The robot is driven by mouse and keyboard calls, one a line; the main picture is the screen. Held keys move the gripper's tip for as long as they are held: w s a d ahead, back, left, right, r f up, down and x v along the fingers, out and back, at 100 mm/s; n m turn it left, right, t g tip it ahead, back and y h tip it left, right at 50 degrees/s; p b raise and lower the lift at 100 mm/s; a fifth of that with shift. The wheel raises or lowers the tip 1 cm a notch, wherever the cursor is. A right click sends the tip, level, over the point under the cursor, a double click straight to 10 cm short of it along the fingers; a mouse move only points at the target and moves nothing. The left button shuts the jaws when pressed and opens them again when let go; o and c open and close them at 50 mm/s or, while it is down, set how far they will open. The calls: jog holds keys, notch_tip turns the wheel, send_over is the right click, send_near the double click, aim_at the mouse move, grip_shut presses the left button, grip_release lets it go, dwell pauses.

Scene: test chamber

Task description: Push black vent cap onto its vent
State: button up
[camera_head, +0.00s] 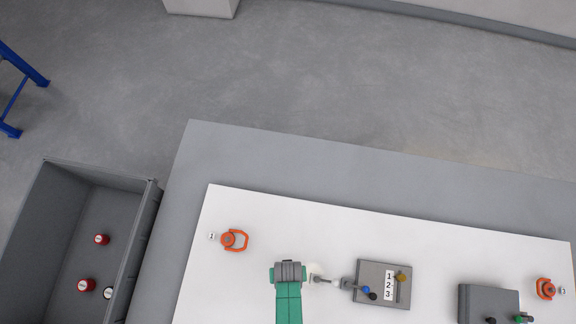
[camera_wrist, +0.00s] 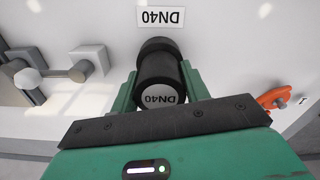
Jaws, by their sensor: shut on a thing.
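The black vent cap (camera_wrist: 158,72) is a dark cylinder with a round "DN40" label on its near end. My gripper (camera_wrist: 159,82) is shut on it, with one green finger on each side. A wider dark ring (camera_wrist: 157,45) shows at the cap's far end; I cannot tell if it is part of the cap or the vent. A "DN40" plate (camera_wrist: 161,17) is on the white panel (camera_wrist: 215,30) just beyond. In the head view my gripper (camera_head: 288,271) is over the white panel (camera_head: 330,220); the vent is not clearly visible there.
A grey fitting (camera_head: 325,281) and a box with knobs (camera_head: 383,282) stand right of my gripper. An orange handle (camera_head: 234,240) is at left, another (camera_head: 545,288) at far right. A grey bin (camera_head: 60,225) holds red-topped items (camera_head: 86,285). The panel's back strip is clear.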

jog(key=shift+f, duration=0.2)
jog(key=o, duration=1.1)
jog(key=shift+c, duration=0.2)
notch_tip(320, 180, up, 8)
jog(key=shift+f+p, duration=0.1)
jog(key=shift+p, duration=0.95)
